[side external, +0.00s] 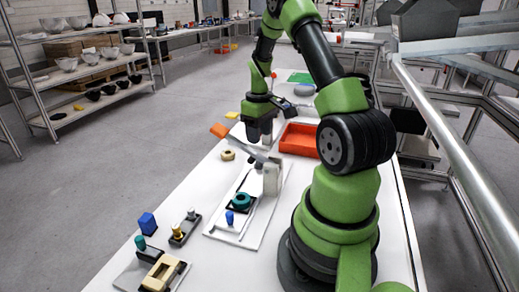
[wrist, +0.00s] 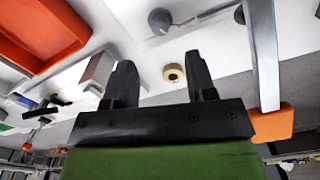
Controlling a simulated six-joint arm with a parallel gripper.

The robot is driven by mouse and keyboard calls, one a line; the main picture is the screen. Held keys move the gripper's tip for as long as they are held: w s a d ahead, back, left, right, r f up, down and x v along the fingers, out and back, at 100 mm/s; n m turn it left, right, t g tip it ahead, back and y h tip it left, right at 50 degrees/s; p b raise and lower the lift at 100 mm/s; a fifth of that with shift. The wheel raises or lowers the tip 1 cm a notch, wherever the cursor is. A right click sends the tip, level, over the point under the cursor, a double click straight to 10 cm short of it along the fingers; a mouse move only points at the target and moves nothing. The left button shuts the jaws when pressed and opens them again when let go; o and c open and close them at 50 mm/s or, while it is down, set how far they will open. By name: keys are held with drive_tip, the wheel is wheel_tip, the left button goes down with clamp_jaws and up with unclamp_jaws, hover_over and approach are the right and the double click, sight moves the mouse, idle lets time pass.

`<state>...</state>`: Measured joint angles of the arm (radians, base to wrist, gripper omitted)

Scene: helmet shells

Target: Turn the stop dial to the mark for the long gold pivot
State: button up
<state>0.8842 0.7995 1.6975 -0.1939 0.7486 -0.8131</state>
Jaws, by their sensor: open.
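My gripper (side external: 262,137) hangs fingers-down above the white table, near a lever with an orange handle (side external: 219,130). In the wrist view its two black fingers (wrist: 157,85) stand apart with nothing between them at the tips. A round grey knob (wrist: 160,20) lies beyond the fingers in the wrist view; it may be the stop dial, but its marks cannot be read. A teal round part (side external: 242,199) sits on a dark plate below the lever. A black holder (side external: 184,231) carries small pins, one with a yellowish base (side external: 178,233); I cannot tell whether it is the gold pivot.
An orange tray (side external: 299,139) lies to the right of my gripper. A tan ring (side external: 228,155) rests on the table, left of the lever's pale post (side external: 272,178). A blue block (side external: 147,222) and a cream block (side external: 165,271) stand at the near left.

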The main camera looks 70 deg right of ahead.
wheel_tip(320, 180, down, 8)
drive_tip(key=shift+f, duration=0.2)
drive_tip(key=c, duration=0.9)
